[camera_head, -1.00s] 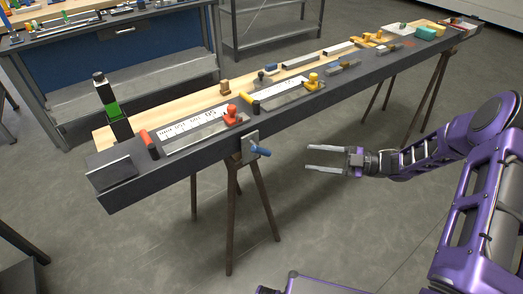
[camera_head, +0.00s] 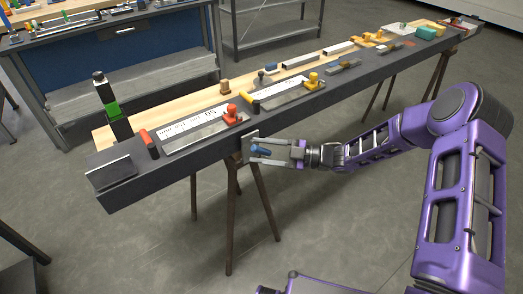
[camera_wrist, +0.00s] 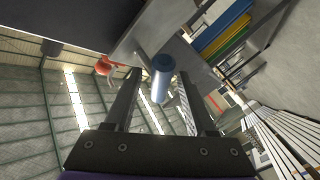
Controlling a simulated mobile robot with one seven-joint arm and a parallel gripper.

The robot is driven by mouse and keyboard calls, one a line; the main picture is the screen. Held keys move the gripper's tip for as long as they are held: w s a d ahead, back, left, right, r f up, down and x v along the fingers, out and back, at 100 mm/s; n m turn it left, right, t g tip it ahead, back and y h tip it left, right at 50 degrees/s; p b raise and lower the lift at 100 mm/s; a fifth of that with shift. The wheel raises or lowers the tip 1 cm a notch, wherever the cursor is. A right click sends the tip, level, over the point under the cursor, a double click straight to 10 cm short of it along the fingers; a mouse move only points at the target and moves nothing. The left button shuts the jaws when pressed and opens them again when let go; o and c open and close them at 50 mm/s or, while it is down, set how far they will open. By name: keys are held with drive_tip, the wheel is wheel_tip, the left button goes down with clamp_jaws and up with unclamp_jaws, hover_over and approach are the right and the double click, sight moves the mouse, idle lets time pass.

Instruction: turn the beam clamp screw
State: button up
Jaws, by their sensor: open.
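The beam clamp (camera_head: 250,143) is a grey metal plate on the front face of the long dark beam (camera_head: 180,178). Its screw has a blue handle (camera_head: 261,151) that sticks out toward my side. My gripper (camera_head: 254,151) is open, with one finger above and one below the blue handle in the head view. In the wrist view the blue handle (camera_wrist: 162,75) shows as a cylinder between the two finger tips, with gaps visible on both sides. The fingers do not appear to press on it.
The beam rests on dark trestles (camera_head: 233,205). A blue workbench (camera_head: 110,60) and a shelf rack (camera_head: 270,35) stand behind. The floor in front is clear.

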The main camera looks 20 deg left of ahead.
clamp_jaws()
drive_tip(key=shift+f, duration=0.1)
drive_tip(key=shift+d, duration=0.1)
idle(0.3)
